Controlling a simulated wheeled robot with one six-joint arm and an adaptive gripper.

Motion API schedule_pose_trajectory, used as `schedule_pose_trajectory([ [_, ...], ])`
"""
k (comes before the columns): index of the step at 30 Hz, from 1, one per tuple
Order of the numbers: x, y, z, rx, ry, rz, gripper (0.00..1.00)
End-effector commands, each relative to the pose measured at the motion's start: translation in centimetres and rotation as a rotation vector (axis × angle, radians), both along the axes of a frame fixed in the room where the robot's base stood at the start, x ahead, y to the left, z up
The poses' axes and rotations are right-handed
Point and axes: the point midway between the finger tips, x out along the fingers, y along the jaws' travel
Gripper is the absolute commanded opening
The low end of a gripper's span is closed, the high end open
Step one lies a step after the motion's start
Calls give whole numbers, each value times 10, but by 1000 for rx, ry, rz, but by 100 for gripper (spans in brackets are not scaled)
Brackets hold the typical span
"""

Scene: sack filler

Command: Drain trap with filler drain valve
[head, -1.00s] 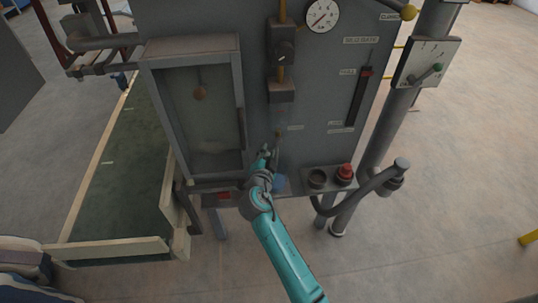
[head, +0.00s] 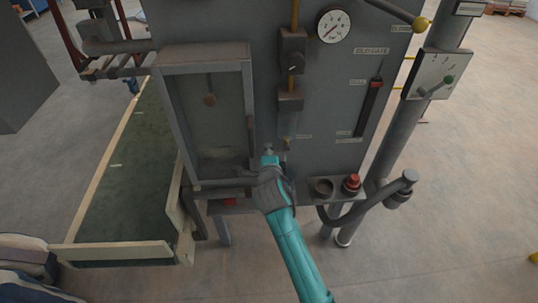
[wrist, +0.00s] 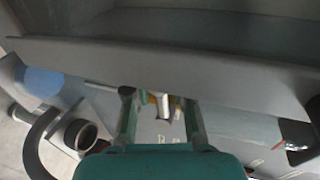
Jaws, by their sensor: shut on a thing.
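My gripper (head: 270,150) is at the lower front of the grey filler panel (head: 335,85), right of the windowed box. In the wrist view my gripper (wrist: 162,112) has its two fingers on either side of a small pale and yellowish fitting (wrist: 163,103), which looks like the drain valve handle. The jaws are shut on it, though the contact is partly hidden. In the head view a small brown fitting (head: 287,145) shows just right of the fingertips. A dark block (head: 291,99) on the brass pipe, possibly the trap, hangs above. My gripper hides the handle's position in the head view.
The windowed box (head: 208,120) stands left of my gripper. A dark cup (head: 322,187) and a red button (head: 351,183) sit on the ledge to the right. A bent pipe (head: 375,195) juts out beyond them. A gauge (head: 333,26) is above.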

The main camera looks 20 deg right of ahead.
Motion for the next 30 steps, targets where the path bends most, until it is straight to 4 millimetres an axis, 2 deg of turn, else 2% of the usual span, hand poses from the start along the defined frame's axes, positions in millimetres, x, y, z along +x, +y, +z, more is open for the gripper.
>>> schedule_pose_trajectory([
  [20, 0, -1, 4, 55, -20, -1, 0],
  [21, 0, -1, 4, 55, -20, -2, 31],
  [23, 0, -1, 4, 55, -20, -1, 46],
  [24, 0, -1, 4, 55, -19, -1, 51],
  [30, 0, -1, 4, 54, -19, -1, 51],
])
